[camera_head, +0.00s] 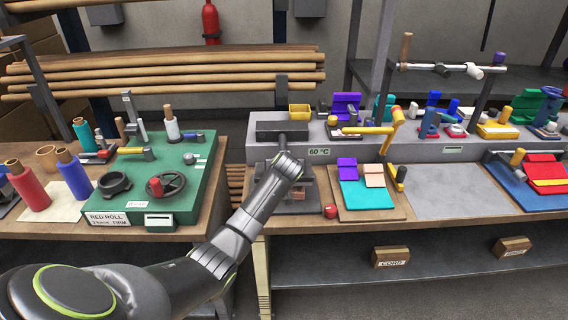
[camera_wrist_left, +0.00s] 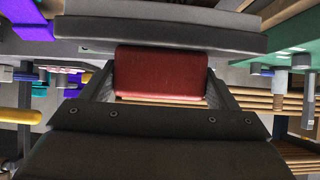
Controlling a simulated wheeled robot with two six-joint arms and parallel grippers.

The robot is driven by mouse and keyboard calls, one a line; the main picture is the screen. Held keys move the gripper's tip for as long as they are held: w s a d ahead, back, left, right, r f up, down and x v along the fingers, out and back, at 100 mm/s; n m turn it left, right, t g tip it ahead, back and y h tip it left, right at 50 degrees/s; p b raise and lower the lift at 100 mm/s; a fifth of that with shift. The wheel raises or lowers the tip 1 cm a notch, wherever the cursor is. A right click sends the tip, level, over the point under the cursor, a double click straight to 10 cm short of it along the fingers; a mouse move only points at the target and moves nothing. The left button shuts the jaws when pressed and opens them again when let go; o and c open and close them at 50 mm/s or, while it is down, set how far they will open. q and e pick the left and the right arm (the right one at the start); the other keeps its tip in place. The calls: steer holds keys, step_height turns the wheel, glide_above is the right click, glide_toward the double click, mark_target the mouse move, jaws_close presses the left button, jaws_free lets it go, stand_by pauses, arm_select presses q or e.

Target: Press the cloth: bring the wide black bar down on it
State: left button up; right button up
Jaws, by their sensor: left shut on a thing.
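A wide dark bar (camera_head: 282,128) stands at the back of the grey press at the middle bench, above the 60 °C label. My left arm comes in from the left and ends in front of the press, hiding part of it. In the left wrist view my left gripper (camera_wrist_left: 160,88) is shut on a red block-shaped grip (camera_wrist_left: 160,68). A wide dark grey bar (camera_wrist_left: 160,36) crosses just beyond that grip. A teal cloth (camera_head: 367,195) lies flat on a board to the right of the press, with purple and peach pieces. Any cloth under the bar is hidden.
A red ball (camera_head: 330,211) is at the bench's front edge by the press. A yellow lever (camera_head: 392,130) rises behind the board (camera_head: 398,213). A green machine (camera_head: 160,210) with a handwheel stands on the left bench. A clear grey plate (camera_head: 450,190) lies right.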

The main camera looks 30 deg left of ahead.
arm_select(q)
step_height(320, 180, down, 2)
steer(key=shift+s+f, duration=0.15)
steer(key=shift+f, duration=0.05)
arm_select(e)
steer(key=shift+s+a+f, duration=0.1)
steer(key=shift+s+f, duration=0.25)
steer(key=shift+f, duration=0.15)
arm_select(q)
steer(key=shift+f, duration=0.1)
arm_select(e)
steer(key=shift+d, duration=0.25)
arm_select(q)
steer(key=o, duration=1)
steer(key=shift+d, duration=0.1)
steer(key=o, duration=0.3)
steer(key=shift+r, duration=0.2)
steer(key=shift+r, duration=0.15)
steer(key=b+v, duration=0.2)
steer(key=v, duration=1.5)
arm_select(e)
steer(key=shift+w+a+f, duration=0.1)
steer(key=shift+a+f, duration=0.05)
steer(key=shift+f, duration=0.6)
